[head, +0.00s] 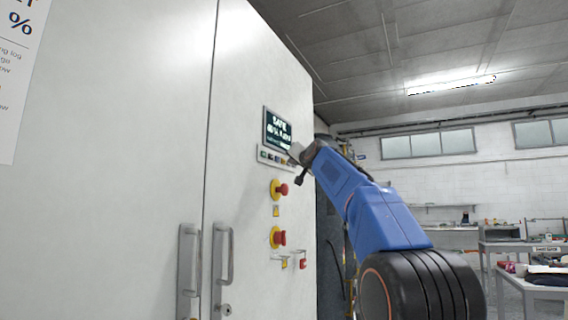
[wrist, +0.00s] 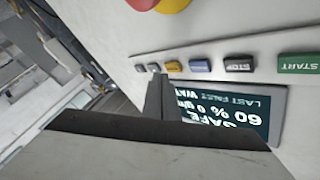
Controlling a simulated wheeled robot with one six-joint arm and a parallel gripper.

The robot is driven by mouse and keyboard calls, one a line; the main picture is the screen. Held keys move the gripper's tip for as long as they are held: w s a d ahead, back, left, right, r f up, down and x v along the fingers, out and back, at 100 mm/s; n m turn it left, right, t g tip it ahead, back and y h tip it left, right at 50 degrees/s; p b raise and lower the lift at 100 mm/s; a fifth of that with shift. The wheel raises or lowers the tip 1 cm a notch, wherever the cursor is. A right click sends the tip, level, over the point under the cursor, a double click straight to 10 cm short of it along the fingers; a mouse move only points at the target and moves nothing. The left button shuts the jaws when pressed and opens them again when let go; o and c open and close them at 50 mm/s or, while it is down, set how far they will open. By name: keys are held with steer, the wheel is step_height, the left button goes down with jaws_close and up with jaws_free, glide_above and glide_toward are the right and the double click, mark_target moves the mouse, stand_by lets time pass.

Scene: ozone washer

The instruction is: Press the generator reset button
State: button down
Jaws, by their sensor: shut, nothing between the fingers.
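A row of small buttons (head: 273,157) sits below the display (head: 269,130) on the white cabinet's side panel. In the wrist view the row appears upside down: a green START button (wrist: 299,64), a black STOP button (wrist: 239,64), a blue button (wrist: 200,66), a yellow button (wrist: 173,66), and small pale buttons (wrist: 140,68) at the left end. No reset label is readable. My gripper (head: 294,151) is shut and empty at the row's right end. In the wrist view its fingertips (wrist: 157,78) are by the pale and yellow buttons; contact cannot be told.
Two red-and-yellow emergency knobs (head: 278,189) (head: 278,237) stick out below the row. A small red switch (head: 302,264) is lower down. Two door handles (head: 222,254) (head: 188,270) project at the cabinet front. Cluttered workbenches (head: 520,247) stand far right.

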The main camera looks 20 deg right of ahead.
steer(key=shift+s+d, duration=0.8)
steer(key=shift+s, duration=0.2)
steer(key=shift+s+d, duration=0.75)
steer(key=shift+s, duration=0.2)
steer(key=s+a+f+n+g+y, duration=0.1)
steer(key=s+a+f+n+g, duration=0.1)
steer(key=s+a+f, duration=0.65)
steer(key=s+a+f+n+g+y, duration=0.1)
steer(key=s+a+f+g, duration=0.25)
steer(key=f, duration=0.95)
steer(key=s+a+f+n+g+y, duration=0.1)
steer(key=s+a+f+n+g, duration=0.1)
steer(key=s+a+f, duration=0.6)
steer(key=s+f+n+g, duration=0.1)
steer(key=s+f+g, duration=0.1)
steer(key=s+f, duration=0.8)
steer(key=s+a+f+n+g, duration=0.1)
steer(key=s+f+g, duration=0.1)
steer(key=s+f, duration=0.8)
steer(key=s+a+f+n+g, duration=0.1)
steer(key=s+f+g, duration=0.2)
steer(key=s+f, duration=0.7)
step_height(320, 180, down, 10)
steer(key=shift+a+f+n+h, duration=0.25)
steer(key=shift+n+h, duration=0.05)
steer(key=shift+n, duration=0.1)
